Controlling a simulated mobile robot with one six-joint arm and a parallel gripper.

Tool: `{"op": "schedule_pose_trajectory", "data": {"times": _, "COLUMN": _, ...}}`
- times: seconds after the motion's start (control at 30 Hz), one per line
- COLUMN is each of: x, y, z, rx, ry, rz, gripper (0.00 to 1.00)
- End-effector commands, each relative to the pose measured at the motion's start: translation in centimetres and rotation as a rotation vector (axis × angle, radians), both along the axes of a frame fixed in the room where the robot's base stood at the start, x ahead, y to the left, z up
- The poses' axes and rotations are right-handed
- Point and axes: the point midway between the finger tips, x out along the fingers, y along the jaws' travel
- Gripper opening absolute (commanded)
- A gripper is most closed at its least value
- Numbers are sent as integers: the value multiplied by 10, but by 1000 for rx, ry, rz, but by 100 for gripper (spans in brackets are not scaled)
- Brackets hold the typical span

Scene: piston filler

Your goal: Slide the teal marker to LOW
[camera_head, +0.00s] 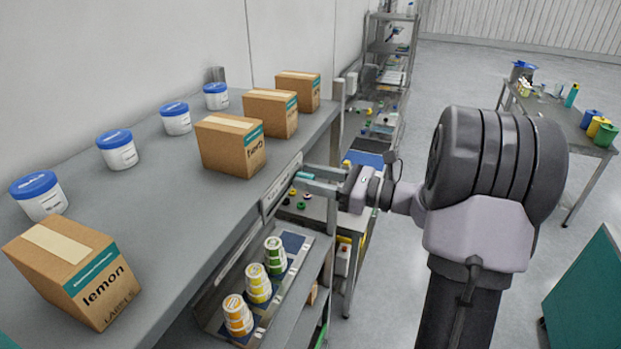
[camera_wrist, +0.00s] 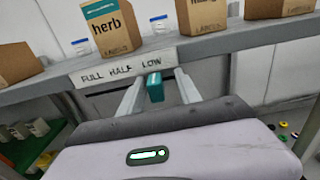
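The teal marker (camera_wrist: 154,88) is at the front edge of the shelf, below the word LOW on the white label strip (camera_wrist: 95,76), which reads FULL, HALF, LOW from left to right. In the head view the teal marker (camera_head: 304,175) shows small at the shelf edge. My gripper (camera_wrist: 158,84) is open, with one finger on each side of the marker. A gap shows between the marker and each finger in the wrist view. In the head view my gripper (camera_head: 308,178) reaches to the shelf edge from the right.
Cardboard boxes, including one marked lemon (camera_head: 230,145), and blue-lidded tubs (camera_head: 118,150) stand on the grey shelf (camera_head: 150,205) above the strip. Labelled rolls (camera_head: 258,283) sit on a lower tray. A side table (camera_head: 560,115) stands at the right, with open floor between.

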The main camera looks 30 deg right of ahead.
Motion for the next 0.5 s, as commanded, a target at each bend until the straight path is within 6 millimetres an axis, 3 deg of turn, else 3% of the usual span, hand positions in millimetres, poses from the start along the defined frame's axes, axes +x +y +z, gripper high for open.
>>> {"op": "schedule_pose_trajectory", "data": {"times": 0.27, "x": -11, "y": -9, "z": -2, "rx": -1, "ry": 0, "rz": -2, "gripper": 40}}
{"op": "schedule_pose_trajectory", "data": {"times": 0.5, "x": -64, "y": -51, "z": -4, "rx": -1, "ry": 1, "rz": -5, "gripper": 40}}
